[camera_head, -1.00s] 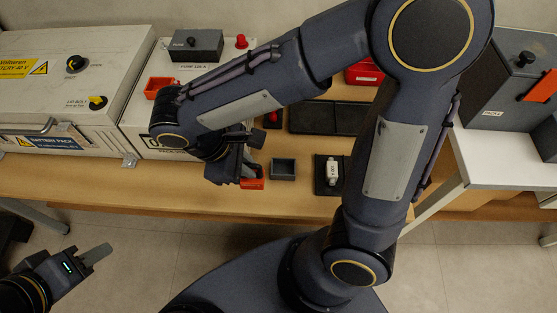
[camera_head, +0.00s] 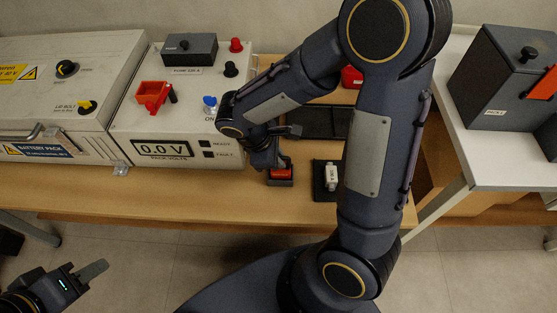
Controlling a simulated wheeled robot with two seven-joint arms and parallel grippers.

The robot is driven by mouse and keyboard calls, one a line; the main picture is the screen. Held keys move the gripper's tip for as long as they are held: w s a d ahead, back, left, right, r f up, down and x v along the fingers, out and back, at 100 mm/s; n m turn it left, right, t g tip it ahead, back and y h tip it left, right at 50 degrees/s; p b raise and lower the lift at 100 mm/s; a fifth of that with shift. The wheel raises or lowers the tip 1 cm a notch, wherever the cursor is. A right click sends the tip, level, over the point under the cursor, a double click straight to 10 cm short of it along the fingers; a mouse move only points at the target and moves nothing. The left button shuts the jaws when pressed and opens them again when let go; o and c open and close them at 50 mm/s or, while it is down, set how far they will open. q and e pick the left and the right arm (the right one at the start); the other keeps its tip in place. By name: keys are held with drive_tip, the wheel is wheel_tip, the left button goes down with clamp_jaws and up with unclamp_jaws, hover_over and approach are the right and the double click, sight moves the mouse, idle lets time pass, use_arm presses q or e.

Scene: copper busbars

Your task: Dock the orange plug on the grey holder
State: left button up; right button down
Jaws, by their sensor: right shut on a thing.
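The orange plug (camera_head: 281,173) is at the grey holder (camera_head: 280,183), a small open-topped box near the table's front edge. The plug sits over or just inside the holder's opening; how deep it sits cannot be told. My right gripper (camera_head: 284,162) points down from above and is shut on the plug. The wrist and fingers partly hide the plug's top. My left gripper (camera_head: 93,273) is at the lower left, over the floor and away from the table. Its jaw gap cannot be made out.
A dark tray with a white labelled fuse (camera_head: 332,177) lies just right of the holder. The white unit with a 0.0 V display (camera_head: 163,149) stands to the left, with an orange open-topped piece (camera_head: 153,94) on it. The front table strip (camera_head: 200,190) is clear.

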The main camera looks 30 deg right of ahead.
drive_tip(key=shift+f, duration=0.35)
drive_tip(key=shift+f, duration=0.1)
drive_tip(key=shift+f, duration=0.15)
drive_tip(key=c, duration=1.5)
unclamp_jaws()
